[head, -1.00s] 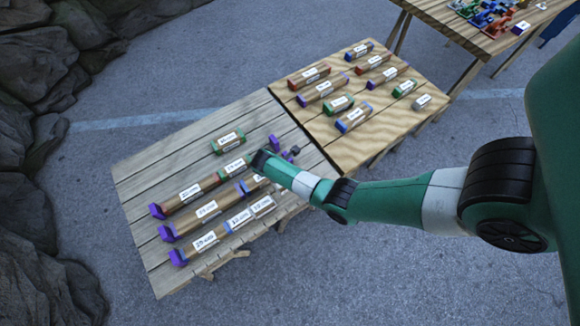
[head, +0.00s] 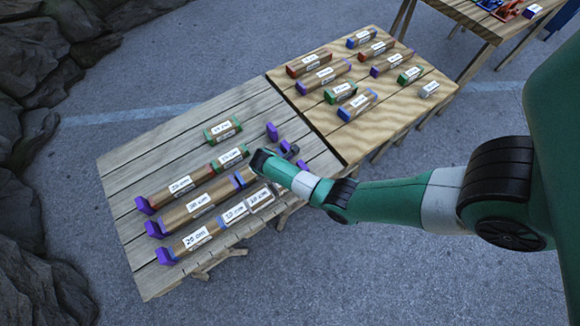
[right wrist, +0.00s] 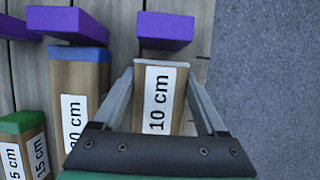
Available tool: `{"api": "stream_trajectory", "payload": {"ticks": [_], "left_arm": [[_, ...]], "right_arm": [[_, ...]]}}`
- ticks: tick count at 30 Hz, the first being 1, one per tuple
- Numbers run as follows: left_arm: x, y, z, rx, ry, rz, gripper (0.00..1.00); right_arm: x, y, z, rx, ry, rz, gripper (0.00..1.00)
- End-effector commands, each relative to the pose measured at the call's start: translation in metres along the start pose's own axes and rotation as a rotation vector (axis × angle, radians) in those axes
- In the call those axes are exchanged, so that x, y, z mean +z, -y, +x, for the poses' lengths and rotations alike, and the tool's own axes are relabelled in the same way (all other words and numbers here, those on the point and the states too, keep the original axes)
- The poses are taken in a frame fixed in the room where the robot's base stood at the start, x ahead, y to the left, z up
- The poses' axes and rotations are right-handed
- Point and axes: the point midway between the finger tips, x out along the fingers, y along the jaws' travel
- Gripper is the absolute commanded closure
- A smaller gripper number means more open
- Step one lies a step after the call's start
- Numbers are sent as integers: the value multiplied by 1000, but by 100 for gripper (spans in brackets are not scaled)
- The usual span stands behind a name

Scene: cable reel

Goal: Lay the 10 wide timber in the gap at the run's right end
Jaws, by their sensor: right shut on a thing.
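My right gripper (right wrist: 160,95) is shut on the 10 cm timber (right wrist: 157,88), a wooden block with a pale grey end, one finger on each side. The timber's pale end lies close to a purple stop (right wrist: 165,30) in the right wrist view. That run shows a purple left stop (head: 165,256), a 20 cm timber (head: 197,238), and further labelled timbers (head: 235,213). I cannot tell whether the held timber rests on the table. My left gripper is not in view.
The middle run (head: 200,203) lies right beside the front one; its blue end (right wrist: 80,54) shows in the wrist view. The back run (head: 180,187) is behind them. A loose green-ended timber (head: 222,131) lies further back. The lighter table (head: 330,128) holds several spare timbers.

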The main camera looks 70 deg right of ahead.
Motion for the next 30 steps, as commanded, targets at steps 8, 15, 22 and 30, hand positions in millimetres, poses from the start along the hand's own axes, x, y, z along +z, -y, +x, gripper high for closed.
{"api": "stream_trajectory", "payload": {"ticks": [8,15,22,30], "left_arm": [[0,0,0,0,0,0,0],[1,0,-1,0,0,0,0],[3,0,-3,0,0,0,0],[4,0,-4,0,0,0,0]], "right_arm": [[0,0,0,0,0,0,86],[-1,0,2,0,0,0,86],[-2,0,6,0,0,0,86],[-3,0,7,1,0,0,13]]}}
